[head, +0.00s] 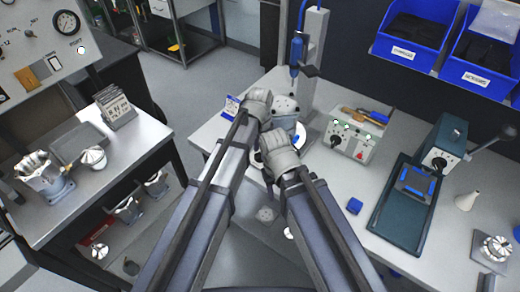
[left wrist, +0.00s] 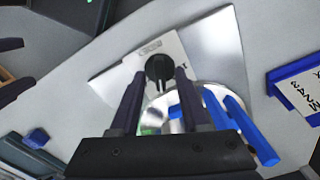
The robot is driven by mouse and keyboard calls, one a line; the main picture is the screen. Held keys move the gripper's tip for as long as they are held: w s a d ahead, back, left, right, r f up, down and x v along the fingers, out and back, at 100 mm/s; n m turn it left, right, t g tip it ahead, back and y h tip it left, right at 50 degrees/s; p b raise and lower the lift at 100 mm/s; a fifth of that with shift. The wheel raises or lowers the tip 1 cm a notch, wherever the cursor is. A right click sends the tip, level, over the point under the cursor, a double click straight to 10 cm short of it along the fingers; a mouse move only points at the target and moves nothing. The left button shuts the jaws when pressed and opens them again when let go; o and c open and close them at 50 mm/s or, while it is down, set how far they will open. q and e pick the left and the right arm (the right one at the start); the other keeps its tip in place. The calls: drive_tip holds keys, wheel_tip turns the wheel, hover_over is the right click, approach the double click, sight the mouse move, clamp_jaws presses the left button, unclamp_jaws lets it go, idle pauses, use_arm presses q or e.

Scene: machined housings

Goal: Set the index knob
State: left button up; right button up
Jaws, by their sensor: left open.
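A black round knob (left wrist: 160,68) with a bar-like pointer stands on a pale plate (left wrist: 118,76) with small dark lettering in the left wrist view. My left gripper (left wrist: 160,86) is open, its two dark fingers on either side of the knob, with gaps visible. I cannot tell how far its fingertips are from the plate. In the head view my left gripper (head: 258,104) is over the front of a pale machined unit (head: 287,104), and hides the knob. My right gripper (head: 281,156) is just below and to the right; its fingers are hidden.
A control box (head: 352,141) with knobs and a teal press (head: 412,205) stand to the right. A blue tool (head: 297,52) hangs by the post above the unit. Blue bars (left wrist: 235,112) lie close to my left fingers. A blue-framed sign (head: 231,107) is at left.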

use_arm(q)
wheel_tip(320, 180, up, 8)
drive_tip(key=p, duration=0.7)
drive_tip(key=shift+f, duration=0.15)
drive_tip(key=shift+f, duration=0.1)
drive_tip(key=s+a+n, duration=0.6)
drive_tip(key=a, duration=0.3)
drive_tip(key=s+a+n, duration=0.6)
drive_tip(key=a, duration=0.2)
drive_tip(key=s+d+m+y, duration=0.1)
drive_tip(key=s+d+m, duration=0.3)
drive_tip(key=d, duration=0.6)
drive_tip(key=shift+s+d, duration=0.4)
drive_tip(key=shift+s, duration=0.05)
drive_tip(key=shift+c, duration=0.3)
